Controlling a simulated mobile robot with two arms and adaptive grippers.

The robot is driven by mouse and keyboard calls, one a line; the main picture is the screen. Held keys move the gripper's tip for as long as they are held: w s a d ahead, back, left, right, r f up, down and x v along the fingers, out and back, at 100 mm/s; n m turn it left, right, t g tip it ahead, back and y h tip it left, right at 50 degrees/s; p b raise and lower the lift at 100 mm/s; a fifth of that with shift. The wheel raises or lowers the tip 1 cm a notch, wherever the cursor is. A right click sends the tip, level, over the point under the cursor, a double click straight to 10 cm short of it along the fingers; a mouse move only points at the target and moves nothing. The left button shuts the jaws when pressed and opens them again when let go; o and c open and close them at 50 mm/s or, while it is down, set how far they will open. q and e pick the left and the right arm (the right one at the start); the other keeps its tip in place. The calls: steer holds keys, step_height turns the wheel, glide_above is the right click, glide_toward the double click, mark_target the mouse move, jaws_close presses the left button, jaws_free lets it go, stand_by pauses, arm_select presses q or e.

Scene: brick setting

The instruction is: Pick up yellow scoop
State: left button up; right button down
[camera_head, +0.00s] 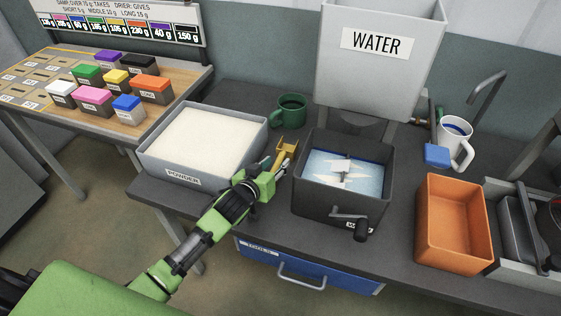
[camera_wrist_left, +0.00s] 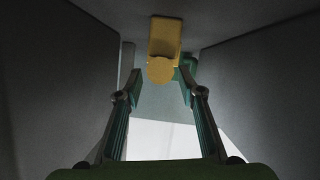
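The yellow scoop (camera_head: 286,149) lies on the dark worktop between the powder bin and the black mixing box. In the left wrist view the scoop (camera_wrist_left: 165,40) is straight ahead, with its rounded near end close to the gap between my fingertips. My left gripper (camera_head: 280,163) reaches in low from the left, right beside the scoop. In the left wrist view my left gripper (camera_wrist_left: 160,88) has its two fingers spread apart with nothing held between them. Part of the scoop is hidden behind my fingers in the head view. My right gripper does not show.
The grey powder bin (camera_head: 151,162) stands left of my gripper and the black cranked box (camera_head: 325,205) right, leaving a narrow gap. A green mug (camera_head: 291,110) stands behind the scoop. An orange bin (camera_head: 455,258) and white mug (camera_head: 461,155) are further right.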

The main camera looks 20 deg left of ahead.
arm_select(q)
steer(key=shift+w+f, duration=0.1)
steer(key=shift+w, duration=0.5)
steer(key=shift+p+x, duration=0.4)
steer(key=shift+x, duration=1.6)
steer(key=shift+f, duration=0.1)
steer(key=shift+c, duration=0.4)
jaws_close()
